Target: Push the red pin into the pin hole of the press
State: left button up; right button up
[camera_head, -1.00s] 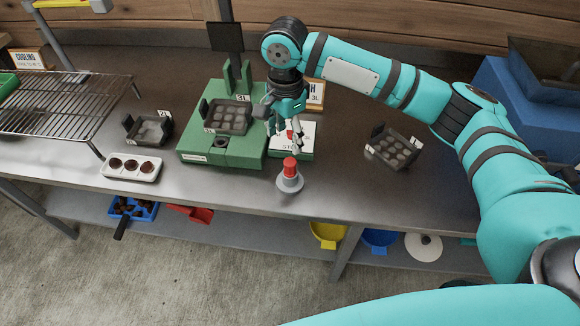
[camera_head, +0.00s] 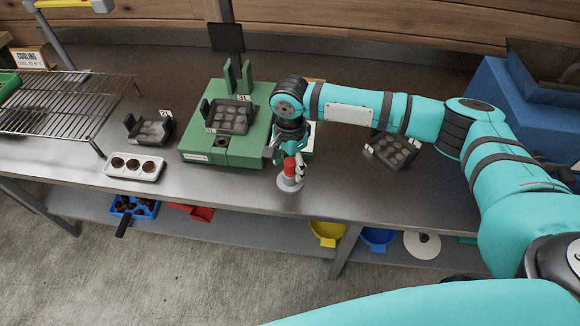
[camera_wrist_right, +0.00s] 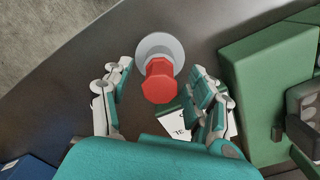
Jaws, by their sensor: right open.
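The red pin (camera_head: 289,167) stands upright in a grey round holder (camera_head: 290,184) near the front edge of the table. In the right wrist view the red pin (camera_wrist_right: 160,81) lies ahead of and between the open fingers. My right gripper (camera_head: 287,163) is open and comes down close around the pin; I cannot see contact. In the wrist view my right gripper (camera_wrist_right: 167,92) has a finger on either side. The green press (camera_head: 236,155) stands left of the pin, with a dark pin hole (camera_head: 221,142) at its front and a dark mould on top. My left gripper is not in view.
A white tray (camera_head: 133,167) with dark round pieces is at the front left. A wire rack (camera_head: 62,98) stands further left.

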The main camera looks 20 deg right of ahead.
jog(key=shift+c, duration=0.3)
grip_shut()
jog(key=shift+r, duration=0.1)
notch_tip(320, 180, up, 10)
jog(key=shift+f+b, duration=0.1)
jog(key=shift+b, duration=0.3)
